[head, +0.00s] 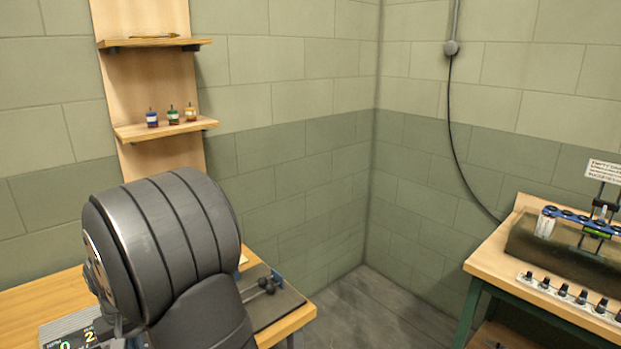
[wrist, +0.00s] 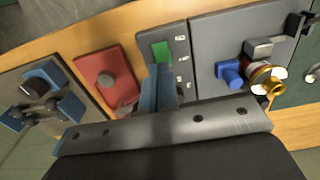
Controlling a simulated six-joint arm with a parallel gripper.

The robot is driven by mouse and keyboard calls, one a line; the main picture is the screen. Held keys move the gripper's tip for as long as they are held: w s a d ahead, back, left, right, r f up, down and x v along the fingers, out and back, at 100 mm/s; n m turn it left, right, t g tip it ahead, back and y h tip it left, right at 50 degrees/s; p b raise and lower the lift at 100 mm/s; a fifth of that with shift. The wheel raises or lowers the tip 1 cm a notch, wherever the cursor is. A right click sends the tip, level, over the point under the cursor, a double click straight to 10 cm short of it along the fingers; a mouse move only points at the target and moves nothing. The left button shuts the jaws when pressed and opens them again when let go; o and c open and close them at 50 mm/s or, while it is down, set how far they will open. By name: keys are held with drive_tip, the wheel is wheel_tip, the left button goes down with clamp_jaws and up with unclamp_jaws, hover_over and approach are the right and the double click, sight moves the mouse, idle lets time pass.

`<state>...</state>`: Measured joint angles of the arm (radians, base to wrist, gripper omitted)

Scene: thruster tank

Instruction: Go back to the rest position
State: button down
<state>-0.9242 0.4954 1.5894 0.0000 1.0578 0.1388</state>
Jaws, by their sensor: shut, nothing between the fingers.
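My gripper (wrist: 160,72) shows in the wrist view, its blue-grey fingers shut and empty. They are over the bench, in front of a grey panel (wrist: 181,45) with a green patch. A red plate (wrist: 104,72) with a grey knob lies just left of the fingers. In the head view my dark arm fills the lower left foreground and hides much of the left bench (head: 40,305). The gripper itself cannot be made out there. The rest position is not marked in either view.
In the wrist view, a plate with blue clamps (wrist: 71,107) is left; a panel with a brass fitting (wrist: 264,78) is right. In the head view, a wall shelf (head: 165,130) holds small bottles, and a tank (head: 535,238) stands on the right bench (head: 490,262). Open floor (head: 370,305) separates the benches.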

wheel_tip(320, 180, up, 9)
drive_tip(key=w+a+g+h, duration=0.1)
drive_tip(key=w+a, duration=0.1)
drive_tip(key=shift+w+a+r, duration=0.15)
drive_tip(key=shift+w+a, duration=0.1)
drive_tip(key=shift+a, duration=0.05)
idle(2.3)
